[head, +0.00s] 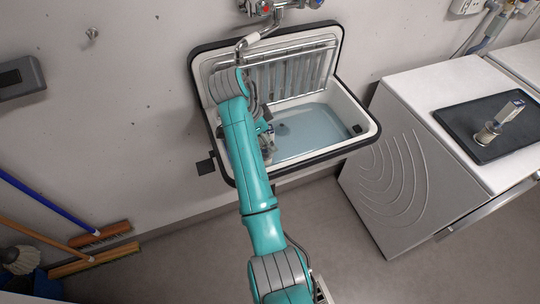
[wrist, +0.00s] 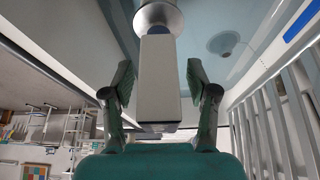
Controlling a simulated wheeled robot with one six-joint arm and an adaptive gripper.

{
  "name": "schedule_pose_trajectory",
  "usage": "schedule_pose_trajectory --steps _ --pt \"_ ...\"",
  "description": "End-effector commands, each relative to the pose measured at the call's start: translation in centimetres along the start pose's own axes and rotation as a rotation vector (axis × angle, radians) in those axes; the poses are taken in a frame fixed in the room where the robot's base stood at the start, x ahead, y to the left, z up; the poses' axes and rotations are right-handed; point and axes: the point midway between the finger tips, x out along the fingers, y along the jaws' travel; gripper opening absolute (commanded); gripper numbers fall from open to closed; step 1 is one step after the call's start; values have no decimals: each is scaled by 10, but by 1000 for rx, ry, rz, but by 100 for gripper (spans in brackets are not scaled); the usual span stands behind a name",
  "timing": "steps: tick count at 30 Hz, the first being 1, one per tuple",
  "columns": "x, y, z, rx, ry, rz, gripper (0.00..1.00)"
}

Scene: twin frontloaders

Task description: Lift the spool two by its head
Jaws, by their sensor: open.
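A spool with a pale rectangular head (wrist: 158,85) and a round flange (wrist: 158,15) is in the wrist view. My gripper (wrist: 159,70) is open, with one finger on each side of the head and visible gaps on both sides. In the head view my arm reaches into the sink and hides most of the gripper and this spool. A similar spool (head: 500,122) with a blocky head and a round base is on the dark mat on the white machine. No label shows which one is spool two.
The wall sink (head: 365,120) has a black-edged rim, a slatted back (head: 290,75) and a drain (wrist: 228,43). A tap (head: 262,35) hangs above. The white machine (head: 400,165) with its dark mat (head: 465,130) stands at right. Brooms (head: 95,262) lean at lower left.

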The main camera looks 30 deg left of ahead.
Motion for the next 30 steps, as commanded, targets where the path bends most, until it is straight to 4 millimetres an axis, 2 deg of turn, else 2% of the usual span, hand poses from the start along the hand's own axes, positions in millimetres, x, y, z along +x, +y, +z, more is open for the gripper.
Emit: schedule_pose_trajectory --steps 3,10,23,30 --pt "0 0 0 0 0 0 58" --pt "0 0 0 0 0 0 1" --pt "0 0 -1 0 0 0 0" --pt "-3 -4 -12 0 0 -1 0"
